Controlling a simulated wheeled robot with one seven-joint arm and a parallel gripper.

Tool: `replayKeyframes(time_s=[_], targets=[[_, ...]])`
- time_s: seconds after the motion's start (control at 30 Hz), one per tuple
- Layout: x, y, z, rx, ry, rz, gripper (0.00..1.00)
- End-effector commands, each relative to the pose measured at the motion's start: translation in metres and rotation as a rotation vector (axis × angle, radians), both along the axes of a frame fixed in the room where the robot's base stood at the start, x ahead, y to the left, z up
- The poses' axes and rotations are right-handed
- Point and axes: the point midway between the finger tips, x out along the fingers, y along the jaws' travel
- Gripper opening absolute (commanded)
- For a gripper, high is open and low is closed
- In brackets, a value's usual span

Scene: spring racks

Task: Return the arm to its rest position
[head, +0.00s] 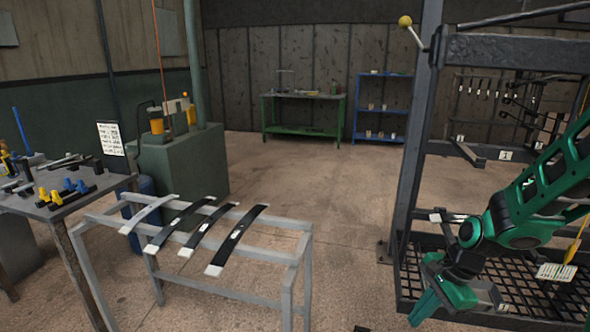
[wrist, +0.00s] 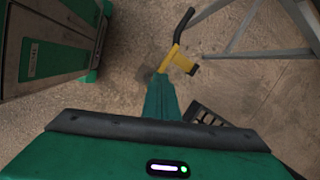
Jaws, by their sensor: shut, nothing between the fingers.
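My arm (head: 540,190), green and black, reaches in from the right edge of the head view, in front of the dark metal rack. It is bent, with the hand low and pointing down and to the left. My gripper (head: 424,308) is shut and empty, near the rack's lower left corner. I cannot tell from the head view how far the hand is from the rack.
The dark rack (head: 412,150) with a mesh lower shelf stands at right. A grey stand (head: 300,255) bears several curved leaf springs (head: 235,238). A tool table (head: 60,212) is at left. A yellow and black handle (wrist: 178,60) shows beyond the fingers. Middle floor is clear.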

Motion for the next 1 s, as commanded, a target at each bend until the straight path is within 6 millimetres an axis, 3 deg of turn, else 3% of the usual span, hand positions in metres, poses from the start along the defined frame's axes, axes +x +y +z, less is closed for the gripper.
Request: replayKeyframes(time_s=[0.2, 0.5, 0.73, 1.0], targets=[[-0.050, -0.052, 0.047, -0.186, -0.028, 0.263, 0.00], [-0.136, -0.097, 0.105, -0.311, -0.016, 0.586, 0.00], [-0.192, -0.108, 0.129, -0.311, -0.022, 0.768, 0.00], [-0.213, -0.108, 0.134, -0.298, -0.028, 0.838, 0.00]])
